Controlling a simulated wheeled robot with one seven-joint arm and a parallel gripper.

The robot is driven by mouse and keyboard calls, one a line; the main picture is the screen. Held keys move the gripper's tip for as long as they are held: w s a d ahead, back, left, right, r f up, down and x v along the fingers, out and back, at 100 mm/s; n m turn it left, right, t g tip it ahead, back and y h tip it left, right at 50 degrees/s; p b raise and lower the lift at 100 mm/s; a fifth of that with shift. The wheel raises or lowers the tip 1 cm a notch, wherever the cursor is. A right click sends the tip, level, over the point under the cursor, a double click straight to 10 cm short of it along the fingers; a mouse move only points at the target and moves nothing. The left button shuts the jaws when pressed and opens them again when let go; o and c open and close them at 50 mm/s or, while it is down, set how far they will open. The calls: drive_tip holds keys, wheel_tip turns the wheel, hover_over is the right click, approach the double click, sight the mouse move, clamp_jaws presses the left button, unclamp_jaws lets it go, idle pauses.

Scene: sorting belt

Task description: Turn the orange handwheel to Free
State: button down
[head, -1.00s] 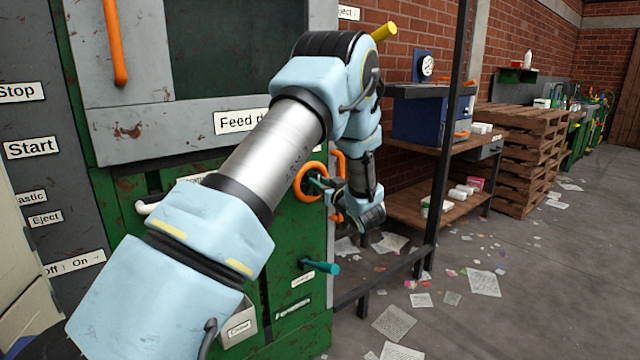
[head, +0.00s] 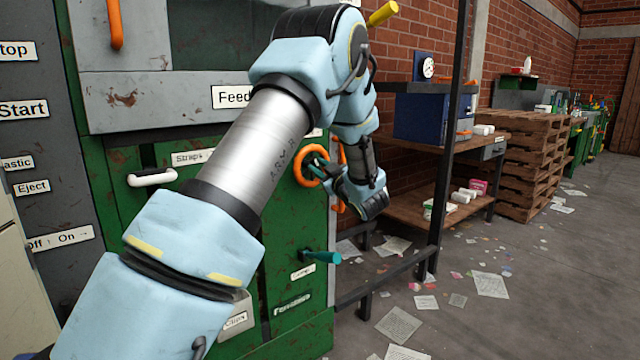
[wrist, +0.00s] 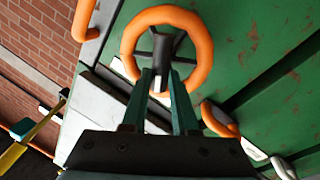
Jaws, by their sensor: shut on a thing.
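The orange handwheel (head: 298,166) is a ring on the green machine front, partly behind my wrist in the head view. In the wrist view the orange handwheel (wrist: 203,68) fills the upper middle, with a dark hub (wrist: 164,45) at its centre. My gripper (head: 318,168) reaches the wheel from the right. In the wrist view my gripper (wrist: 160,82) has its two green fingers shut at the hub end of the wheel, inside the ring. The exact contact is hard to see. No Free label can be read in either view.
A teal handle (head: 322,257) sticks out below the wheel. A white handle (head: 152,178) is on the left, near the Straps label. A dark steel post (head: 448,150) and a workbench (head: 480,147) stand to the right. Papers litter the open floor.

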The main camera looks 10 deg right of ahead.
drive_tip(key=n+y+b, duration=0.1)
drive_tip(key=n+b, duration=0.3)
drive_tip(key=b, duration=0.2)
drive_tip(key=f+n+y+b, duration=0.1)
drive_tip(key=n+b, duration=0.4)
drive_tip(key=b, duration=0.1)
drive_tip(key=f+n+y+b, duration=0.1)
drive_tip(key=n+b, duration=0.4)
drive_tip(key=b, duration=0.2)
drive_tip(key=shift+s+a+y, duration=0.1)
drive_tip(key=shift+a+y, duration=0.05)
drive_tip(key=shift+y, duration=0.15)
drive_tip(key=shift+r, duration=0.1)
drive_tip(key=c, duration=0.7)
unclamp_jaws()
drive_tip(key=shift+r, duration=0.1)
drive_tip(key=p+v, duration=0.1)
drive_tip(key=v, duration=0.9)
drive_tip(key=shift+s+d, duration=0.2)
drive_tip(key=shift+s, duration=0.15)
